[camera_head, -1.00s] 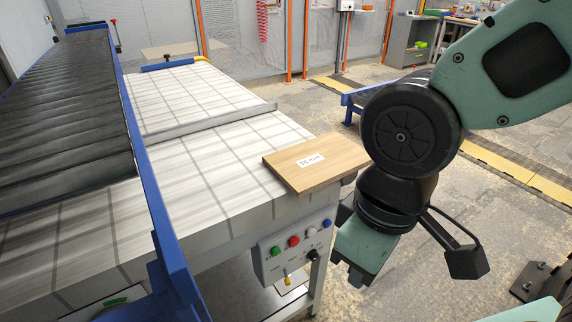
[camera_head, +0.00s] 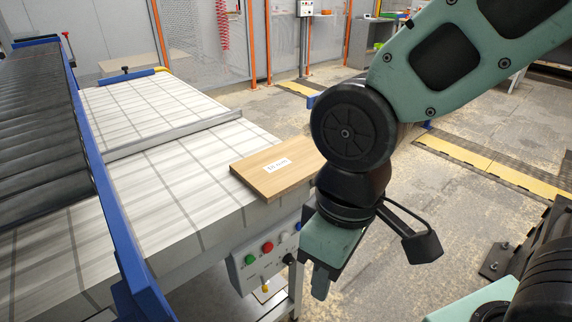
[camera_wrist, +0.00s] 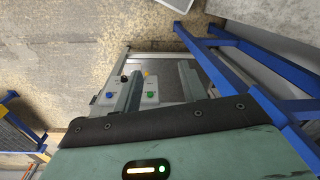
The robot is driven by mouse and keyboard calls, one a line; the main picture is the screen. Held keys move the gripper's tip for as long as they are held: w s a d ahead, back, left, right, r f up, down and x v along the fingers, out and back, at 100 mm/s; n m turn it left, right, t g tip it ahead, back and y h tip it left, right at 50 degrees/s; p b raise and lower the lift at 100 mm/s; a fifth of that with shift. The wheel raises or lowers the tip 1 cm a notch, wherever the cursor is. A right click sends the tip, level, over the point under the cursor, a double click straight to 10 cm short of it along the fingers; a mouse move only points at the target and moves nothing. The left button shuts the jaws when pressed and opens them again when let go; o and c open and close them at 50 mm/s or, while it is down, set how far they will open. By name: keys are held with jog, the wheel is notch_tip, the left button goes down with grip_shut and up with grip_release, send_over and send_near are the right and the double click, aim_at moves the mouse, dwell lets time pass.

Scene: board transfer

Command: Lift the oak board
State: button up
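The oak board (camera_head: 270,170) is a flat light-brown board with a white label. In the head view it lies on the corner of the white table (camera_head: 160,165), its right end partly behind my arm. My gripper (camera_head: 322,275) hangs below and to the right of the board, beside the table's corner, apart from the board. In the wrist view the two fingers of my gripper (camera_wrist: 160,85) stand apart with nothing held between them. I cannot make out the board in the wrist view.
A control panel (camera_head: 262,262) with coloured buttons hangs on the table's front, close to my gripper. A roller conveyor (camera_head: 35,110) with a blue rail (camera_head: 105,195) runs along the left. Open concrete floor (camera_head: 400,230) lies to the right.

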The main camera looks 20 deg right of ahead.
jog(key=w+d+f+m+g+y+b, duration=0.2)
jog(key=w+f+m+g+y+b, duration=0.15)
jog(key=w+f, duration=0.2)
jog(key=m+t+y+b, duration=0.7)
jog(key=m+t+y, duration=0.2)
jog(key=t+y, duration=0.3)
send_near(306, 179)
jog(key=shift+n+g+y, duration=0.25)
jog(key=shift+g, duration=0.4)
jog(key=w+a, duration=0.3)
jog(key=shift+a+r, duration=0.1)
jog(key=shift+a, duration=0.15)
jog(key=shift+s+p+x, duration=0.15)
jog(key=shift+p+x, duration=0.05)
jog(key=shift+x, duration=1.15)
jog(key=shift+s+p+x, duration=0.15)
jog(key=shift+x, duration=1.25)
jog(key=shift+a, duration=0.1)
grip_shut()
